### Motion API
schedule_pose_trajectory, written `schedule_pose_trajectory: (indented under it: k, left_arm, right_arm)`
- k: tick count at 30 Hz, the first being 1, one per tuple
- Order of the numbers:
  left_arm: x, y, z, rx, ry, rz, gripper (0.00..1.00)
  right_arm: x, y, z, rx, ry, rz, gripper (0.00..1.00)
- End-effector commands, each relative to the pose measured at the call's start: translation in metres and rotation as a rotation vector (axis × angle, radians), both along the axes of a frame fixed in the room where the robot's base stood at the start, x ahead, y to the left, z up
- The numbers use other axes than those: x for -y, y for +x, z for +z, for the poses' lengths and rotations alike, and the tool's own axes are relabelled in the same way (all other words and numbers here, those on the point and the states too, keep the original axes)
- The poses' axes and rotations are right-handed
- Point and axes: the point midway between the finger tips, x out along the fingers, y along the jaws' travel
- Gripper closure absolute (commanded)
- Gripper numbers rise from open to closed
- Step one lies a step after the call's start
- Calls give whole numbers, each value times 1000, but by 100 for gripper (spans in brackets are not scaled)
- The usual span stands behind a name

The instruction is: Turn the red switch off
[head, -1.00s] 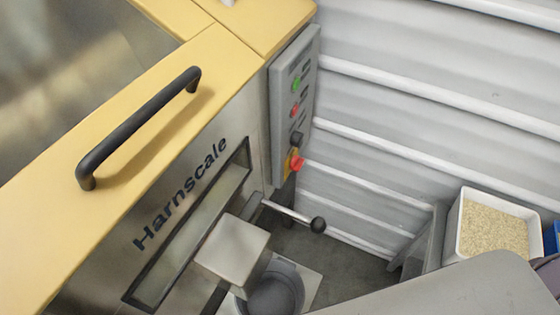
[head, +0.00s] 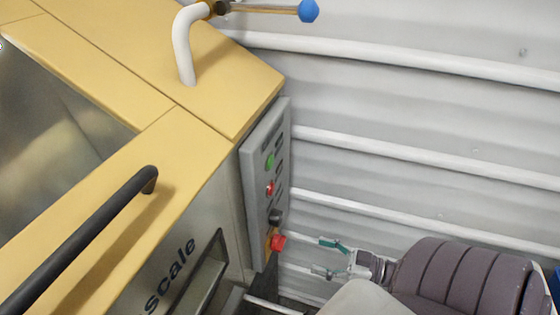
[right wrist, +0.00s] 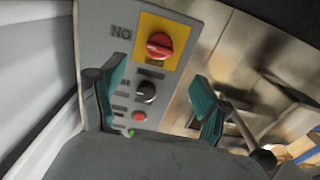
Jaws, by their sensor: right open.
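The red switch (head: 278,242) is a red knob low on the grey control panel (head: 262,180) at the side of the yellow-topped machine. In the right wrist view the red switch (right wrist: 159,46) sits on a yellow plate, with lettering that looks like an inverted "ON" beside it. My right gripper (head: 328,256) is open and empty, to the right of the switch and apart from it. In the right wrist view its two teal-padded fingers (right wrist: 160,88) stand apart with the panel beyond them. My left gripper is not in view.
A black knob (head: 275,216), a red button (head: 269,188) and a green button (head: 269,161) sit above the switch in the head view. A lever with a black ball (right wrist: 264,158) shows in the right wrist view. The ribbed wall (head: 420,130) stands behind.

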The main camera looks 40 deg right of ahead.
Motion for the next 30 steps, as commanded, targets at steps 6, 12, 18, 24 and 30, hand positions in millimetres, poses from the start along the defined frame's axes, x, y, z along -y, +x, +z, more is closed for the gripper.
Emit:
schedule_pose_trajectory:
  k: [6, 12, 18, 24, 30]
  left_arm:
    - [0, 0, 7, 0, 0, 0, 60]
    - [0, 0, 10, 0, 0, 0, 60]
    - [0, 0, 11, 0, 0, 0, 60]
    - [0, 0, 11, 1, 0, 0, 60]
    - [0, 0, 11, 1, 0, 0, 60]
  right_arm:
    - [-23, 45, 3, 6, 3, -1, 25]
    - [-39, 76, 2, 5, 1, -1, 25]
    - [-47, 90, 0, 1, 2, -1, 25]
    - [-48, 92, 0, 1, 0, -1, 25]
    - [-48, 92, 0, 1, 0, -1, 38]
